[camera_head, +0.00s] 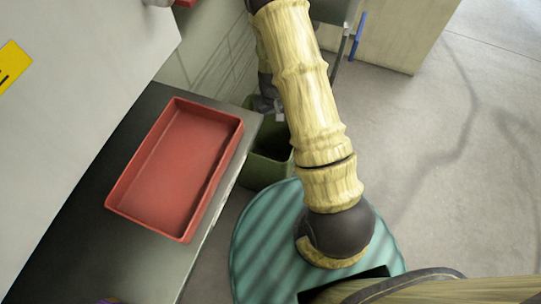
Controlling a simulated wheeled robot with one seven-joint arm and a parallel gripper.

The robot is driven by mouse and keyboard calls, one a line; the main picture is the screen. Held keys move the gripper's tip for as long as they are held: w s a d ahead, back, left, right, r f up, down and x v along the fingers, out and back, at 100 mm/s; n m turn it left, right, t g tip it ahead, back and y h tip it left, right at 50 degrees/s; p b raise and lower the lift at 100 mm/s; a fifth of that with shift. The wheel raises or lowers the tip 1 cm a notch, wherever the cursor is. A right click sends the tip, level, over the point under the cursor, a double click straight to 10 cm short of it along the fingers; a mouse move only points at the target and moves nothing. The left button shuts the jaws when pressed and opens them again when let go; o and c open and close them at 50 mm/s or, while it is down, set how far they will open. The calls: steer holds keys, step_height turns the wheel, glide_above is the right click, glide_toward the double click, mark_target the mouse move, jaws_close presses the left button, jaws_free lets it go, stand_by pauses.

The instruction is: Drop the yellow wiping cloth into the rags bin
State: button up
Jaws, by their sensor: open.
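A dark green open bin (262,172) stands on the floor beside the counter, partly hidden behind my arm; it may be the rags bin, but I see no label. My gripper (272,112) is small and dark, above the bin's far side and partly hidden by my arm. It is open, and I see nothing held in it. I cannot make out the yellow wiping cloth in this view. The inside of the bin is dark and partly covered, so its contents cannot be told.
A red, empty-looking tray (177,168) lies on the dark counter (75,200) at left. A white panel (90,70) with a yellow label rises at upper left. A wooden cabinet (405,35) stands at upper right. The floor at right is clear.

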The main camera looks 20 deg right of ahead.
step_height(320, 180, up, 6)
steer(key=p, duration=0.4)
steer(key=shift+f+p, duration=0.25)
steer(key=shift+p, duration=0.15)
steer(key=shift+r, duration=0.1)
step_height(320, 180, up, 17)
steer(key=p, duration=0.4)
stand_by(0.3)
steer(key=shift+s, duration=0.1)
stand_by(0.9)
